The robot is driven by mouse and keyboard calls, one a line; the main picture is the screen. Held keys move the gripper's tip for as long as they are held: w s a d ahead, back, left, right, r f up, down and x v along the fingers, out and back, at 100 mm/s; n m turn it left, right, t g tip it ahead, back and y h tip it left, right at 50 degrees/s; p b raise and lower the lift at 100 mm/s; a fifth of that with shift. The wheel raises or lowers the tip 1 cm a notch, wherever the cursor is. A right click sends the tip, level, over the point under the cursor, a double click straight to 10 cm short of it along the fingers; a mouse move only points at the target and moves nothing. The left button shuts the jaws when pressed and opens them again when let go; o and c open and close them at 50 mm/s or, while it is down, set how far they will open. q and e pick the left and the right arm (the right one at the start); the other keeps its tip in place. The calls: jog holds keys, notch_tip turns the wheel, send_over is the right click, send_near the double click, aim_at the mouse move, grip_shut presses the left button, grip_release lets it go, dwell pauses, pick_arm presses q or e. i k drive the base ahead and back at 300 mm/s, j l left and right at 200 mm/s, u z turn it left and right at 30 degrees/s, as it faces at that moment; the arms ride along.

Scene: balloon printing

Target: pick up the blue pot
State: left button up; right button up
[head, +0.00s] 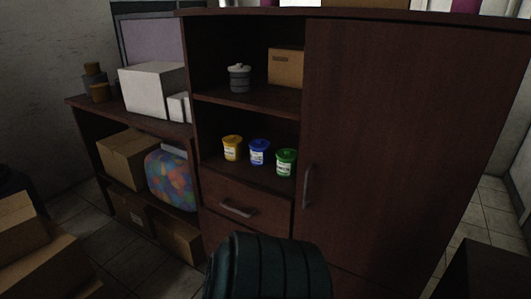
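The blue pot (259,151) stands upright on the middle shelf of the dark wooden cabinet, above a drawer. A yellow pot (232,148) stands just to its left and a green pot (286,162) just to its right. The blue pot has a lid and a pale label. Neither of my grippers is in view.
The cabinet's tall door (400,140) is shut, right of the open shelves. The shelf above holds a grey lidded jar (239,79) and a cardboard box (286,67). A dark ribbed barrel-like object (268,268) stands in front of the cabinet. Cardboard boxes (40,250) lie at the lower left.

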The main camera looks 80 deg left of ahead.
aim_at(258, 158)
jog(key=k+j+u, duration=0.15)
jog(key=u, duration=0.25)
jog(key=k+j+u, duration=0.15)
jog(key=j+u, duration=0.25)
jog(key=k+j+u, duration=0.1)
jog(key=u, duration=0.35)
jog(key=j+u, duration=0.55)
jog(key=j, duration=1.15)
jog(key=k, duration=0.1)
